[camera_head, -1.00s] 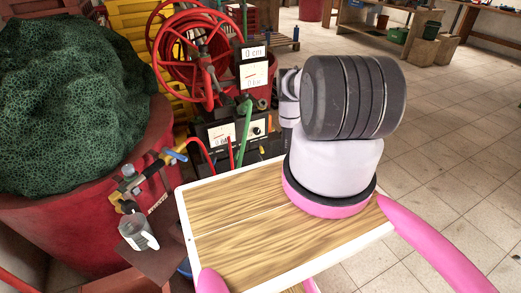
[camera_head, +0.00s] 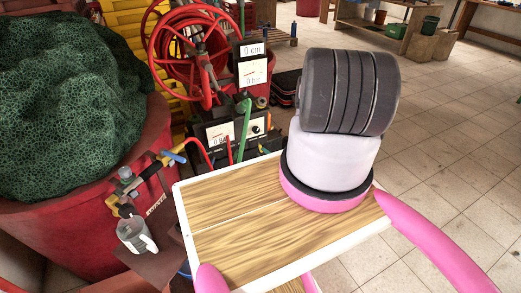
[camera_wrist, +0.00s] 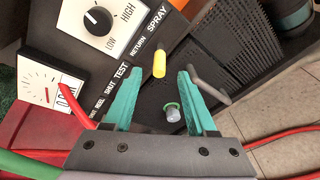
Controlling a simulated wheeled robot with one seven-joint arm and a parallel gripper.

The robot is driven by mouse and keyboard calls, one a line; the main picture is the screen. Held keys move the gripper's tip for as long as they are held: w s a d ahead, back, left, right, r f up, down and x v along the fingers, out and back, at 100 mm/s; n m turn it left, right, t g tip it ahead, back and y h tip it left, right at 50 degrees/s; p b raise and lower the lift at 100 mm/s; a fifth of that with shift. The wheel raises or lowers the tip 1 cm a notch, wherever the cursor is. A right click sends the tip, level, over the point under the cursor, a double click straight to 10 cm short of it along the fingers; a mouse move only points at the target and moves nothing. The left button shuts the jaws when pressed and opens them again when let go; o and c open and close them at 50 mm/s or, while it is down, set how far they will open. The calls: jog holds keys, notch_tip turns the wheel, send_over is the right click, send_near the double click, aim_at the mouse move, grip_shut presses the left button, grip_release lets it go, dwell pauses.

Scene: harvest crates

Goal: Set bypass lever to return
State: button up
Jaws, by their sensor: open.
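In the wrist view my gripper (camera_wrist: 157,76) is open, its two teal fingers apart and pointing at the control panel. A yellow-tipped lever (camera_wrist: 159,64) shows between and just beyond the fingertips, close to the RETURN and SPRAY labels. I take it as the bypass lever; its shaft is mostly hidden, and I cannot tell its exact setting. No contact with the fingers is visible. The sprayer unit (camera_head: 232,131) shows in the head view, where my gripper is not visible.
A LOW/HIGH dial (camera_wrist: 98,20), a red lever (camera_wrist: 76,106), a grey knob (camera_wrist: 173,113) and a bent grey bar (camera_wrist: 210,86) surround the fingers. Red hoses lie nearby. In the head view a red tub (camera_head: 60,225) stands left; tiled floor (camera_head: 450,190) is clear at right.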

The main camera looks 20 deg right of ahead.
aim_at(260, 147)
jog(key=x, duration=0.7)
grip_shut()
